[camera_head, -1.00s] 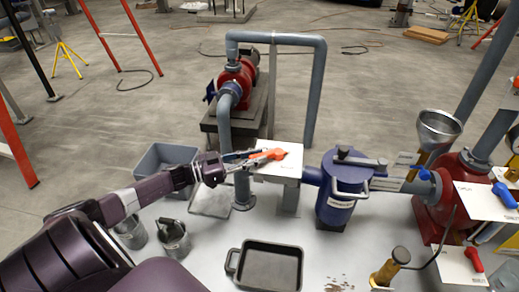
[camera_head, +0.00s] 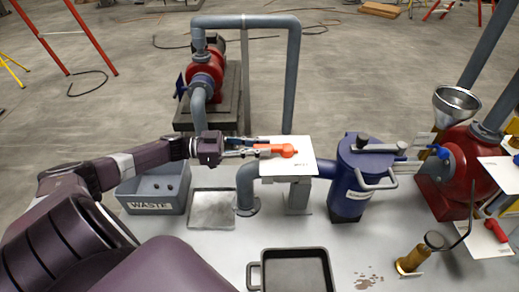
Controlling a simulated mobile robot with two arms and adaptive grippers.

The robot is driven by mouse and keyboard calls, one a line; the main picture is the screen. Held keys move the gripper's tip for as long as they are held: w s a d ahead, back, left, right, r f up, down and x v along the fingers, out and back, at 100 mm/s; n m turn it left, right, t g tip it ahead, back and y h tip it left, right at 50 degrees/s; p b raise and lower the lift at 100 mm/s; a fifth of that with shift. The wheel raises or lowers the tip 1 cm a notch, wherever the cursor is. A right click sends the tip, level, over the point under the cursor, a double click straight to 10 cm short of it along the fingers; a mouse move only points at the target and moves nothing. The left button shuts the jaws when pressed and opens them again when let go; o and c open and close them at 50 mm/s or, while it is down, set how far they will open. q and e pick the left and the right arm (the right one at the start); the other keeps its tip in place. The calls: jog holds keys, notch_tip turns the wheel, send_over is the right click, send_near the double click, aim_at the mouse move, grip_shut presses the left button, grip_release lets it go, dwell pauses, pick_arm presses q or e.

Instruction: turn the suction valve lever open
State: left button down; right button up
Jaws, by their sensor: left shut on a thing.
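The suction valve lever (camera_head: 284,151) is orange-red and lies across a white plate (camera_head: 305,166) on the grey suction pipe, pointing left. My left gripper (camera_head: 256,150) reaches in from the left, its two fingers closed around the free left end of the lever. The fingers cover part of that end. The plate's small lettering is too small to read. My right gripper is not in view.
A blue strainer pot (camera_head: 347,192) with a handle stands right of the valve. A red pump (camera_head: 457,165) with a funnel is farther right. A grey waste bin (camera_head: 157,207) and a black tray (camera_head: 293,271) are nearby.

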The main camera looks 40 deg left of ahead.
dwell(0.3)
pick_arm(q)
jog(key=c, duration=1.8)
grip_release()
jog(key=shift+w, duration=0.1)
jog(key=shift+o, duration=0.2)
jog(key=shift+a, duration=0.1)
jog(key=v, duration=1.2)
jog(key=shift+r, duration=0.15)
